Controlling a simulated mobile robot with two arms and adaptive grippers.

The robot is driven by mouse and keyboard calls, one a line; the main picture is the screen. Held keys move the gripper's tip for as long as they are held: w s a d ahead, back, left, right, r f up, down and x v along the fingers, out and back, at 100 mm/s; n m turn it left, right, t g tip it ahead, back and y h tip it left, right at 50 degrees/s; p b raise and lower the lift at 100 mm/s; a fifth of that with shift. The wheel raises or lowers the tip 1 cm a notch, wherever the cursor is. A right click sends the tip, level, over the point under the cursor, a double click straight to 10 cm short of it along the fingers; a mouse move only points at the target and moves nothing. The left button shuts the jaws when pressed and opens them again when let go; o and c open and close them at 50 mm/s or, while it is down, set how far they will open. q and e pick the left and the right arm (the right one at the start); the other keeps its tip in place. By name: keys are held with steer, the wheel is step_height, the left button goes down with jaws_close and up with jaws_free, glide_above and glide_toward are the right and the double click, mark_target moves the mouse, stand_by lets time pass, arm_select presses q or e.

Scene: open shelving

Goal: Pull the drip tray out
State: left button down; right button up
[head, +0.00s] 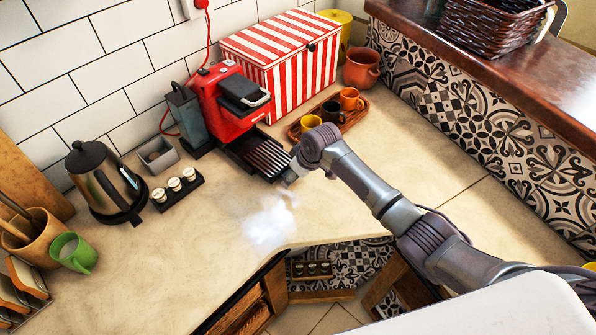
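The red coffee machine (222,100) stands on the counter against the tiled wall. Its black ribbed drip tray (262,154) is at its front, low over the counter. My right gripper (288,180) is at the front right corner of the tray, with the arm coming in from the right. The gripper is small and partly hidden by its own wrist, so I cannot tell whether its fingers are open or shut, or whether they touch the tray. My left gripper is not in view.
A wooden tray (294,132) with cups is right of the machine, before a striped box (275,66). A kettle (102,180) and a black pod holder (160,203) are on the left. The counter (210,235) before the machine is clear, with a bright hazy patch.

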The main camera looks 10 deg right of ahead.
steer(key=shift+s+r, duration=0.1)
steer(key=shift+r, duration=0.25)
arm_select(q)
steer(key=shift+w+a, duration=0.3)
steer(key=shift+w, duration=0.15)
arm_select(e)
steer(key=v, duration=1.1)
steer(key=shift+s+d, duration=0.2)
steer(key=shift+d, duration=0.1)
